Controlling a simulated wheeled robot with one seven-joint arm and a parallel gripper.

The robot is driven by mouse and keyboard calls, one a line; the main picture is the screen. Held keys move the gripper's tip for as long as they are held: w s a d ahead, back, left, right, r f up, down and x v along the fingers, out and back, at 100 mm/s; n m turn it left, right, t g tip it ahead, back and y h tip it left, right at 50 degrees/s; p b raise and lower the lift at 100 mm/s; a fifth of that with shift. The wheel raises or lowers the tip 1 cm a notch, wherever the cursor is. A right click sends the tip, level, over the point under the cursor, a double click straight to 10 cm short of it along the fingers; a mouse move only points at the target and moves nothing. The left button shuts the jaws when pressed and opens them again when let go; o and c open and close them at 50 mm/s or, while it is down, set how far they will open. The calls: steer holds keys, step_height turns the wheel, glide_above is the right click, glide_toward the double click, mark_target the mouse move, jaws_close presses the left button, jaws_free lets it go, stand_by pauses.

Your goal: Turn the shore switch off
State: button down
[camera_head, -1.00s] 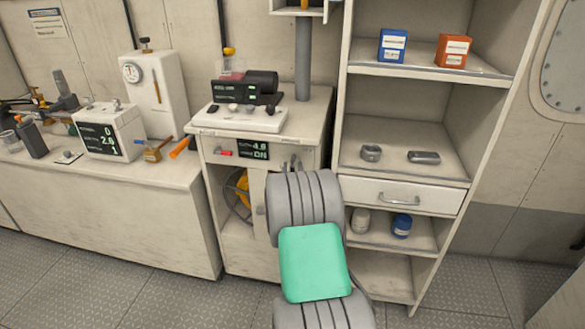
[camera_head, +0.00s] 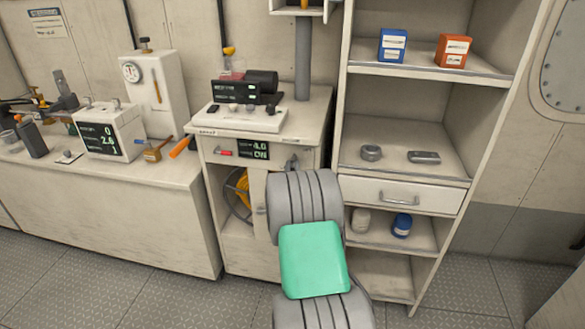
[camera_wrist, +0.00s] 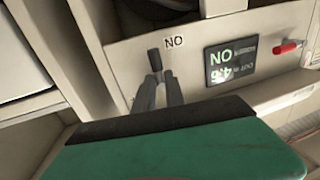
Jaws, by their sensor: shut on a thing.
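The shore switch is a small dark lever (camera_wrist: 154,60) on the pale cabinet front, seen upside down in the wrist view. An inverted "ON" label (camera_wrist: 174,41) is beside it. My gripper (camera_wrist: 157,82) is shut on the lever, its two dark fingers meeting around it. In the head view my gripper (camera_head: 291,163) is at the right end of the cabinet's front panel, and my arm hides part of this area. The dark display (camera_head: 253,149) left of it reads "ON" with a number above; it also shows inverted in the wrist view (camera_wrist: 232,60).
A red handle (camera_head: 224,153) is on the same panel, left of the display. A shelf unit (camera_head: 405,78) with a drawer (camera_head: 400,196) stands close on the right. A coiled yellow cable (camera_head: 242,187) is in the open space below the panel. Floor in front is clear.

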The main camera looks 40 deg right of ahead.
steer(key=shift+n, duration=0.3)
steer(key=n, duration=0.2)
steer(key=n+g+b, duration=0.1)
steer(key=n, duration=0.1)
steer(key=shift+s+d+r, duration=0.1)
steer(key=shift+s+r, duration=0.05)
steer(key=n, duration=0.2)
steer(key=n+g+b, duration=0.1)
steer(key=n, duration=0.4)
steer(key=shift+r+g, duration=0.35)
steer(key=shift+g, duration=0.05)
steer(key=n, duration=0.2)
steer(key=n+g, duration=0.1)
steer(key=n, duration=0.1)
steer(key=shift+r+h, duration=0.25)
steer(key=shift+h, duration=0.05)
steer(key=c, duration=1.5)
jaws_free()
